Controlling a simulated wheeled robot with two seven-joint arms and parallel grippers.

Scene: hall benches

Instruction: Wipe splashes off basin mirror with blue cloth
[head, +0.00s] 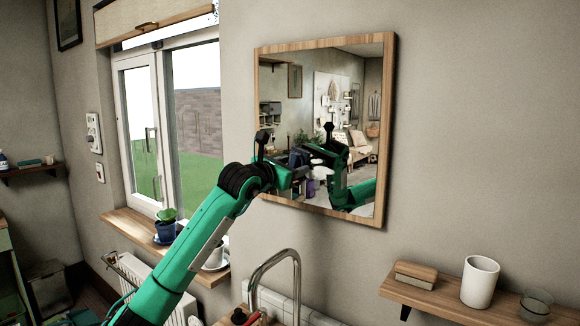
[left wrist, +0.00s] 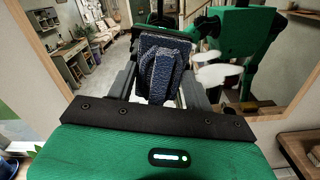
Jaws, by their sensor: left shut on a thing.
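The basin mirror (head: 272,100) hangs on the wall in a wooden frame, and its glass also fills the far part of the left wrist view (left wrist: 118,18). My left gripper (head: 298,176) is at the lower left of the glass, close to it; I cannot tell if it touches. In the left wrist view it is shut on the dark blue cloth (left wrist: 165,65), which is bunched between the fingers. White splashes (head: 320,171) show on the glass just right of the gripper, also in the left wrist view (left wrist: 218,73). My right gripper is not in view.
A tap (head: 275,262) arches below the mirror. A wooden shelf (head: 440,306) at lower right holds a brush (head: 415,274), a white cup (head: 480,282) and a glass (head: 536,303). A plant pot (head: 166,230) stands on the windowsill at left. The mirror reflects my green arm and the room.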

